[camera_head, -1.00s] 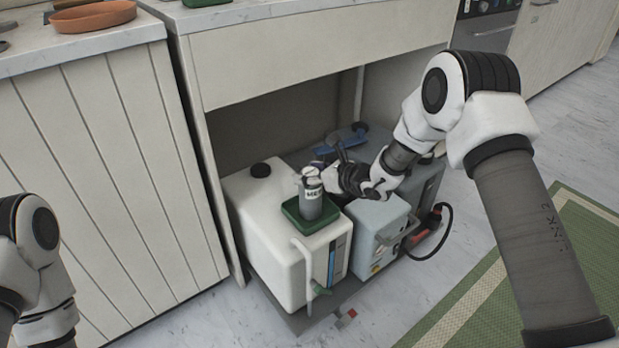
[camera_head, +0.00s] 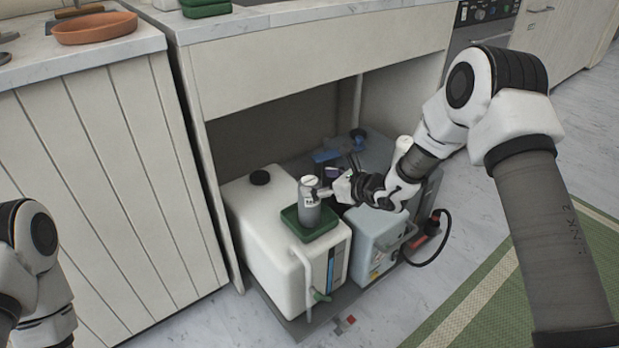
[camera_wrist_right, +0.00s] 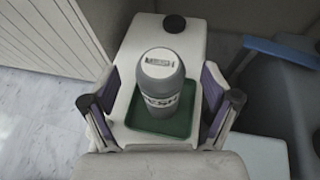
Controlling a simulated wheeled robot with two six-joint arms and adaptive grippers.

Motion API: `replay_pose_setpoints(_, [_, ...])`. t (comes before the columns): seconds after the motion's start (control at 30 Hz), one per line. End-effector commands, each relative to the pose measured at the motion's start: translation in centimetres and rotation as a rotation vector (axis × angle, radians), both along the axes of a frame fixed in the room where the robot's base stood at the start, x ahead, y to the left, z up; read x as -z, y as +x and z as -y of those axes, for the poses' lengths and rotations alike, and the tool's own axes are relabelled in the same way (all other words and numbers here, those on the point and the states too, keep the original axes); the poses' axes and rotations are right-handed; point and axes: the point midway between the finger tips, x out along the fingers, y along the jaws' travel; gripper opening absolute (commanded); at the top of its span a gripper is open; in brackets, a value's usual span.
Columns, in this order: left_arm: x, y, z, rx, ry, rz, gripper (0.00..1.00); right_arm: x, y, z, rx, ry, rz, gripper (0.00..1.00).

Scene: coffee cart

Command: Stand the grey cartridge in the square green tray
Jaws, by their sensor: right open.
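The grey cartridge (camera_head: 309,203), with a white top and a label, stands upright in the square green tray (camera_head: 325,228). The tray rests on top of a white tank (camera_head: 262,225) inside the cart's open bay. My right gripper (camera_head: 335,190) is open just to the right of the cartridge. In the right wrist view the cartridge (camera_wrist_right: 160,88) stands between the spread fingers of the right gripper (camera_wrist_right: 162,112), with a gap on both sides. The tray (camera_wrist_right: 148,126) shows under it there. The left arm shows at the left edge; its gripper is out of the picture.
A grey-blue box (camera_head: 374,243) with a handle stands right of the tank, with a black cable (camera_head: 440,240) beside it. A blue tool (camera_head: 330,156) lies behind. The bay's side walls and counter edge frame the space. A terracotta dish (camera_head: 96,28) sits on the counter.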

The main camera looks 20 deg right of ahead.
Motion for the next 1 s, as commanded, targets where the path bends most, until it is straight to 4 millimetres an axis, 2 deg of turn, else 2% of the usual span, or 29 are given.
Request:
replay_pose_setpoints(0.03, [-0.9, 0.0, 0.0, 0.000, 0.000, 0.000, 0.00, -1.1, -1.1, 0.9, 0.005, 0.005, -0.001, 0.87])
replay_pose_setpoints(0.2, [-2.1, 0.0, 0.0, 0.000, 0.000, 0.000, 0.00, -2.6, -4.5, 2.9, 0.003, 0.005, -0.001, 0.87])
replay_pose_setpoints(0.33, [-2.5, 0.0, 0.0, 0.000, 0.000, 0.000, 0.00, -3.1, -5.9, 3.9, 0.003, 0.004, 0.000, 0.87])
replay_pose_setpoints(0.57, [-2.4, 0.0, 0.0, 0.000, 0.000, 0.000, 0.00, -3.0, -6.5, 4.0, -0.006, -0.003, -0.003, 0.87])
replay_pose_setpoints(0.67, [-2.4, 0.0, 0.0, 0.000, 0.000, 0.000, 0.00, -1.0, -8.2, 2.8, -0.076, -0.046, -0.057, 0.87])
replay_pose_setpoints(0.77, [-2.4, 0.0, 0.0, 0.000, 0.000, 0.000, 0.00, 3.9, -13.4, 0.2, -0.278, -0.175, -0.193, 0.87])
replay_pose_setpoints(0.8, [-2.4, 0.0, 0.0, 0.000, 0.000, 0.000, 0.00, 6.5, -16.6, -0.7, -0.397, -0.253, -0.264, 0.87])
replay_pose_setpoints(0.87, [-2.4, 0.0, 0.0, 0.000, 0.000, 0.000, 0.00, 10.4, -22.6, -1.3, -0.615, -0.399, -0.376, 0.87])
replay_pose_setpoints(0.9, [-2.4, 0.0, 0.0, 0.000, 0.000, 0.000, 0.00, 12.8, -26.9, -0.9, -0.782, -0.513, -0.440, 0.87])
replay_pose_setpoints(0.97, [-2.4, 0.0, 0.0, 0.000, 0.000, 0.000, 0.00, 15.7, -33.2, 0.8, -1.059, -0.704, -0.504, 0.87])
replay_pose_setpoints(1.0, [-2.4, 0.0, 0.0, 0.000, 0.000, 0.000, 0.00, 17.1, -36.5, 2.5, -1.242, -0.832, -0.511, 0.87])
